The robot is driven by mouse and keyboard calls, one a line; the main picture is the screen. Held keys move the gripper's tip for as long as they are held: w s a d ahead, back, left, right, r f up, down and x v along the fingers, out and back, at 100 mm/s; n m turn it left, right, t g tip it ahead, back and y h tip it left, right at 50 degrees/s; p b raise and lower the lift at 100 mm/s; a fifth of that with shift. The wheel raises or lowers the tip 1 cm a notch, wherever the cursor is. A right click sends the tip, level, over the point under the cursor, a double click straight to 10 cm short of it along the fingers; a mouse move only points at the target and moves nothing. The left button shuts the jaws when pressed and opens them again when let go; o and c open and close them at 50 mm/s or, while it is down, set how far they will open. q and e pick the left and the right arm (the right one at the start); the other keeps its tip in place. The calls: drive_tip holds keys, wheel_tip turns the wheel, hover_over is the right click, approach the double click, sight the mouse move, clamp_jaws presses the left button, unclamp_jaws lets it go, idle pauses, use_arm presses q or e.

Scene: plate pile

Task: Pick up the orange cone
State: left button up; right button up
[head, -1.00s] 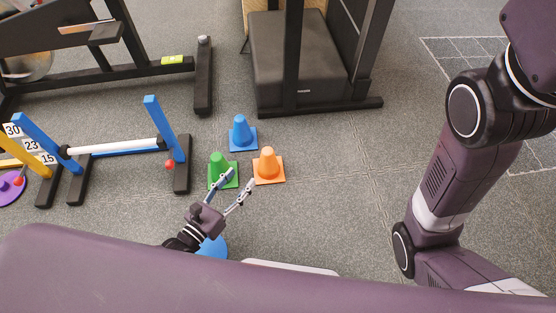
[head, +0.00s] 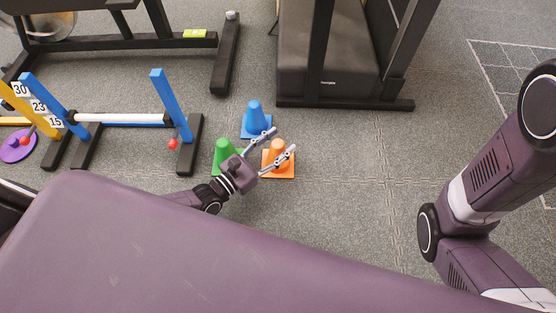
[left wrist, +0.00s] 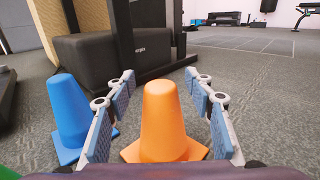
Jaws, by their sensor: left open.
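The orange cone (head: 276,150) stands upright on the grey floor in the head view, on its square base. My left gripper (head: 278,144) is open over it, with its fingers reaching around the cone's near side. In the left wrist view the orange cone (left wrist: 164,120) is upright between the two open fingers (left wrist: 162,100), with a gap on each side. Neither finger clearly touches it. The cone's lower left part is partly hidden by a finger in the head view. My right gripper is not seen.
A blue cone (head: 255,117) stands behind, close to the left finger in the left wrist view (left wrist: 70,112). A green cone (head: 224,153) stands just left of my gripper. A blue-posted hurdle (head: 160,100) is further left. A black gym machine (head: 345,103) stands behind. Floor to the right is clear.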

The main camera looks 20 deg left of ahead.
use_arm(q)
drive_tip(key=shift+c, duration=0.2)
clamp_jaws()
drive_tip(key=shift+r, duration=0.1)
